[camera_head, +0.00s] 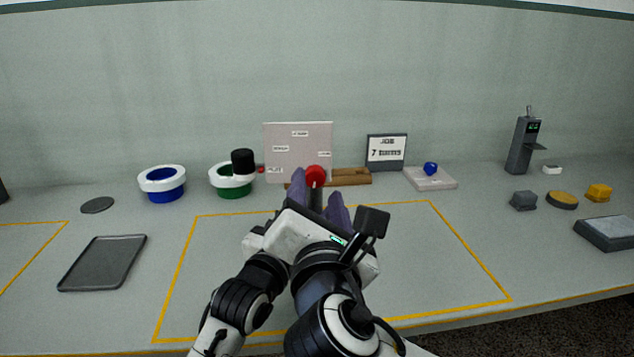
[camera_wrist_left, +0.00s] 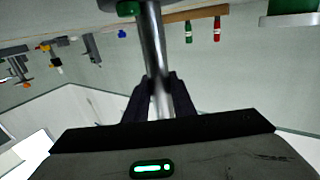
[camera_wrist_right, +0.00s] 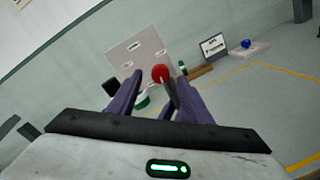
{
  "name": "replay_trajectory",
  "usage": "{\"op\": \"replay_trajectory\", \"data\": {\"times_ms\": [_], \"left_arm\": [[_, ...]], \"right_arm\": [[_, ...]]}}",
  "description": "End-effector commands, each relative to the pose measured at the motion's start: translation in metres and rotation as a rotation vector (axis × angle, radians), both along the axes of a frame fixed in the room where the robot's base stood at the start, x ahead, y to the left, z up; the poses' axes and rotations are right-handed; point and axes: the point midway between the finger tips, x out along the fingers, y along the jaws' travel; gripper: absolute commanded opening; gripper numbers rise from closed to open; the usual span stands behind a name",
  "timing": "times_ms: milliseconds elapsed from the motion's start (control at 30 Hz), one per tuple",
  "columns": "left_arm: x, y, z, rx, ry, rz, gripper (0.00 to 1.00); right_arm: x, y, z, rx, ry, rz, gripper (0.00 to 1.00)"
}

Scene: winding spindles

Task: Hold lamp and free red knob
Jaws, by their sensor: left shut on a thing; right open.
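The red knob (camera_head: 316,176) sits at the top of a dark upright post in the head view. It also shows between my right gripper's purple fingers in the right wrist view (camera_wrist_right: 160,73). My right gripper (camera_wrist_right: 155,90) is open around the line of the knob; I cannot tell if a finger touches it. My left gripper (camera_wrist_left: 157,98) is shut on a shiny grey cylinder, apparently the lamp (camera_wrist_left: 153,50). In the head view the two hands overlap at the middle, so the left fingers' grip on the lamp is hidden.
Behind stand a pale labelled board (camera_head: 298,145), a wooden rack (camera_head: 350,178) and a job sign (camera_head: 387,152). Blue (camera_head: 162,182) and green (camera_head: 232,187) white-rimmed bowls are left of centre. A grey tray (camera_head: 103,262) lies front left. The yellow-outlined mat area right of my arms is clear.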

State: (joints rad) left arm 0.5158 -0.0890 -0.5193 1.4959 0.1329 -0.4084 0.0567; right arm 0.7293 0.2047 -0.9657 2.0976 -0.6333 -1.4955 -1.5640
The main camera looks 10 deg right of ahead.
Motion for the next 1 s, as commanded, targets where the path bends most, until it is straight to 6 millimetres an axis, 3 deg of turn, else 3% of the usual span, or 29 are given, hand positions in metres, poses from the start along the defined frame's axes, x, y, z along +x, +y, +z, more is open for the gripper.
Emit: {"op": "replay_trajectory", "data": {"times_ms": [33, 200, 400, 867, 900, 1000], "left_arm": [[0.000, 0.001, -0.011, 0.012, 0.020, 0.002, 0.00], [0.000, 0.001, -0.011, 0.012, 0.020, 0.002, 0.00], [0.000, 0.001, -0.011, 0.012, 0.020, 0.002, 0.00], [0.000, 0.001, -0.011, 0.011, 0.020, 0.002, 0.00], [0.000, 0.001, -0.011, 0.011, 0.020, 0.002, 0.26], [0.000, 0.001, -0.009, 0.009, 0.017, 0.002, 0.43]], "right_arm": [[-0.013, 0.002, -0.001, 0.004, 0.001, 0.005, 0.45], [-0.048, 0.005, -0.001, 0.002, -0.001, 0.004, 0.45], [-0.073, 0.006, 0.000, 0.002, -0.003, 0.002, 0.45], [-0.079, 0.006, 0.000, 0.001, -0.003, -0.001, 0.45], [-0.079, 0.006, 0.000, 0.001, -0.003, -0.001, 0.45], [-0.079, 0.006, 0.000, 0.001, -0.003, -0.001, 0.45]]}}
